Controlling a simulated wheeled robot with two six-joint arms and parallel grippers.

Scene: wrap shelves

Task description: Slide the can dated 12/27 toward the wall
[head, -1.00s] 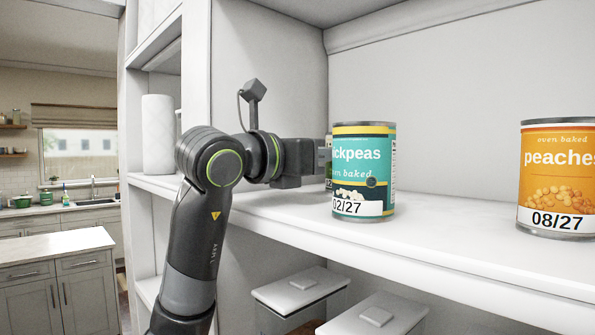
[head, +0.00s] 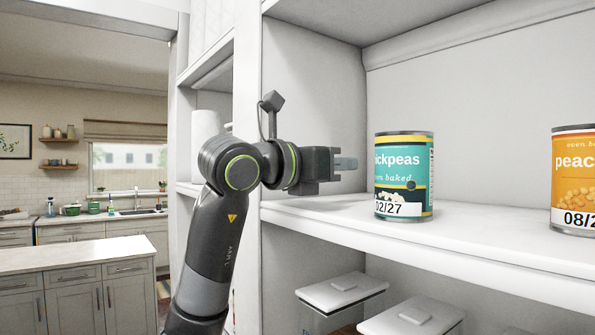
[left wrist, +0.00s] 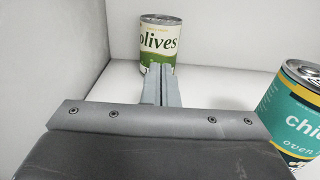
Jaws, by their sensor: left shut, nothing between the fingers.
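My left gripper (head: 347,163) is shut and empty, over the shelf to the left of a teal chickpeas can (head: 404,165). In the left wrist view its closed fingers (left wrist: 162,70) point at a green and white olives can (left wrist: 158,40) by the back wall. They overlap the lower part of that can; I cannot tell whether they touch it. My right gripper is not in view.
An orange peaches can (head: 574,170), dated 08/2 and cut off by the frame, stands at the right on the shelf (head: 480,232). The shelf's side wall (head: 315,90) is close to my left gripper. Lidded containers (head: 343,290) stand below.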

